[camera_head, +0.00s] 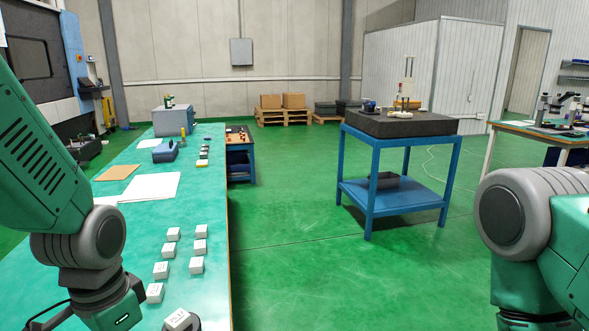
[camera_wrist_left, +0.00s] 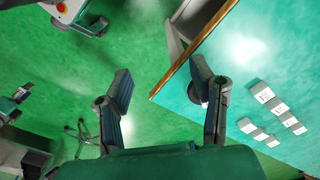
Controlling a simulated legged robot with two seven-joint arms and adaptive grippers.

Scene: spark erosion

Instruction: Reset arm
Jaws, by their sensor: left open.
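My left gripper (camera_wrist_left: 160,82) is open in the left wrist view, its two dark fingers wide apart with nothing between them. The floor and the table's wooden edge show behind it. In the head view my left arm comes in over the green-topped table at the left, and its fingers are not clearly seen. Several small white labelled blocks (camera_head: 200,247) stand on the table in the head view; some also show right of the gripper in the left wrist view (camera_wrist_left: 263,92), apart from it. My right arm shows at the right edge of the head view, its gripper out of frame.
The long green table (camera_head: 210,205) holds papers (camera_head: 152,186), a brown sheet (camera_head: 117,173) and a grey box (camera_head: 172,120) further back. A blue stand (camera_head: 372,185) with a dark slab stands right of centre. Green floor between table and stand is clear.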

